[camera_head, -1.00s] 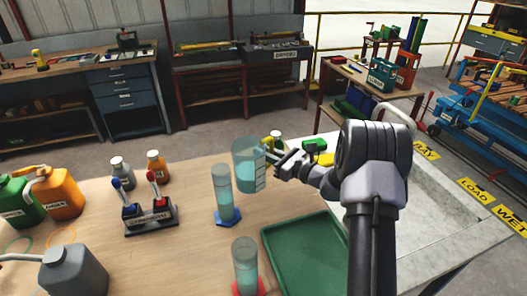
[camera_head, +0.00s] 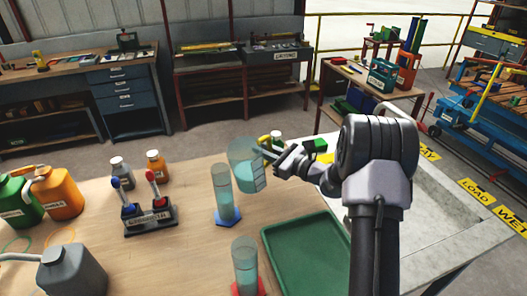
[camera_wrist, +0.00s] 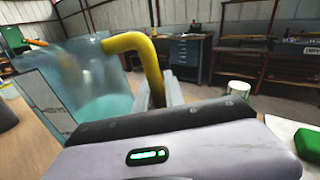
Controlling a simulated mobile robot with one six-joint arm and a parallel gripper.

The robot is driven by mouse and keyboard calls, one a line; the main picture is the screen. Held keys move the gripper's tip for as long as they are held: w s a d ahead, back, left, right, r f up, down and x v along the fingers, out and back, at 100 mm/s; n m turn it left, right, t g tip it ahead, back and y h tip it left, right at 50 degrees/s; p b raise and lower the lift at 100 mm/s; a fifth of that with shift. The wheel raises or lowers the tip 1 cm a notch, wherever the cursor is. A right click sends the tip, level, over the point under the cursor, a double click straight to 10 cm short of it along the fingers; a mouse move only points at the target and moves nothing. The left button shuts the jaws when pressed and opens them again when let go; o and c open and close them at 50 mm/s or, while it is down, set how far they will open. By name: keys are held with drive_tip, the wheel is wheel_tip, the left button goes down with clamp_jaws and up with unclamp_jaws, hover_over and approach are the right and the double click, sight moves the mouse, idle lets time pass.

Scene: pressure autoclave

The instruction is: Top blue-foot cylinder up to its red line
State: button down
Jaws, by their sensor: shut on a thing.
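The blue-foot cylinder (camera_head: 223,190) stands upright on the table with teal liquid in its lower part. I cannot make out its red line. My gripper (camera_head: 267,152) is shut on the yellow handle (camera_wrist: 150,62) of a clear beaker (camera_head: 243,165) holding teal liquid. The beaker is in the air, just right of the cylinder's top and tilted toward it. No stream shows between them. In the wrist view the beaker (camera_wrist: 85,75) fills the left side and its liquid lies low and slanted.
A second cylinder with a red foot (camera_head: 245,262) stands nearer, beside a green tray (camera_head: 305,258). A stand with blue and red levers (camera_head: 150,218), small bottles (camera_head: 157,165) and fuel cans (camera_head: 60,192) are at left. Bare table lies between stand and cylinders.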

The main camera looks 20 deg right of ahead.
drive_tip(key=s+a+r+n+h+b, duration=0.1)
drive_tip(key=a+r+n+h+b, duration=0.1)
drive_tip(key=r+n, duration=0.8)
drive_tip(key=shift+s+a+r+h+b, duration=0.25)
drive_tip(key=shift+a+r+b, duration=0.4)
drive_tip(key=shift+r, duration=1.75)
idle(0.4)
drive_tip(key=shift+s+a+r+n+b, duration=0.25)
drive_tip(key=shift+a+r+n+b, duration=0.45)
drive_tip(key=shift+b, duration=0.4)
idle(2.6)
